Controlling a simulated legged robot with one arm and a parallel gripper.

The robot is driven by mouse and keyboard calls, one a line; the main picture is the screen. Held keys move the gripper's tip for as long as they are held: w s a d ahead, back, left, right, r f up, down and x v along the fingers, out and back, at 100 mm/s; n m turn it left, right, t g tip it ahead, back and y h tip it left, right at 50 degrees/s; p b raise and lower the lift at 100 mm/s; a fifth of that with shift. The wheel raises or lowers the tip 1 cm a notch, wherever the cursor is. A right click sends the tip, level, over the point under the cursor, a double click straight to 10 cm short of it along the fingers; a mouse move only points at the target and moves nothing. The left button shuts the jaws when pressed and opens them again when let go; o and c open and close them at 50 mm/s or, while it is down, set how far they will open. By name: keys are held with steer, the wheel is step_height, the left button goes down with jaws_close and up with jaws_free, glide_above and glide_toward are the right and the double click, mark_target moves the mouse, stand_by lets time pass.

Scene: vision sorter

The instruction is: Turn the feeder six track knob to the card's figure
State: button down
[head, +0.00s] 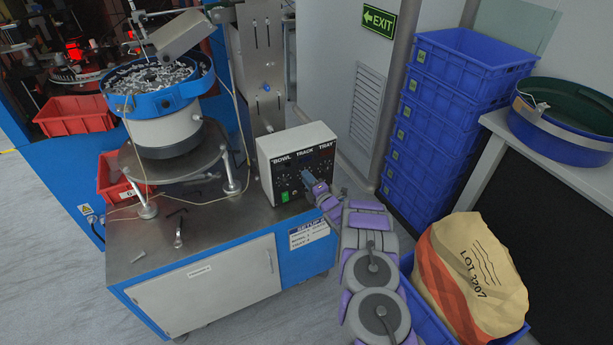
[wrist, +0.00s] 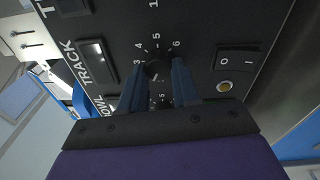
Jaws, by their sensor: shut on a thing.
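The grey-white control box (head: 297,160) has a black face with columns marked BOWL, TRACK and TRAY. It stands on the right end of the steel bench. My gripper (head: 308,183) is at the lower right of that face. In the wrist view, its two blue fingers (wrist: 158,84) are shut on a dark knob (wrist: 156,68), which looks in line with the TRACK label (wrist: 74,62). White figures, 3 to 6 among them, ring the knob. Its pointer is not clear. The setup card (head: 309,233) hangs on the bench front; its figures are too small to read.
A rocker switch (wrist: 237,60) marked O and I sits right of the knob. The bowl feeder (head: 160,90) stands left on the bench. Stacked blue crates (head: 450,75) and a sack (head: 470,275) flank my arm on the right. Open floor lies front left.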

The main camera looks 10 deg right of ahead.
steer(key=c, duration=1.9)
jaws_free()
steer(key=m+p, duration=0.1)
steer(key=m, duration=0.1)
steer(key=d+m+p, duration=0.1)
steer(key=m, duration=0.1)
steer(key=shift+r, duration=0.1)
steer(key=m, duration=0.2)
steer(key=m+p, duration=0.1)
steer(key=m, duration=0.2)
steer(key=shift+d+t+h, duration=0.1)
steer(key=shift+t+h, duration=0.2)
steer(key=shift+t, duration=0.1)
jaws_close()
steer(key=shift+s+a+f+m+h+p, duration=0.1)
steer(key=shift+m+h+p, duration=0.4)
steer(key=shift+m, duration=3.35)
steer(key=shift+a+f+m+h+p, duration=0.2)
steer(key=shift+m+p, duration=0.55)
steer(key=shift+m, duration=3.05)
steer(key=shift+s+r+m+h+p, duration=0.1)
steer(key=shift+m+h+p, duration=0.4)
steer(key=shift+m, duration=3.35)
steer(key=shift+f, duration=0.1)
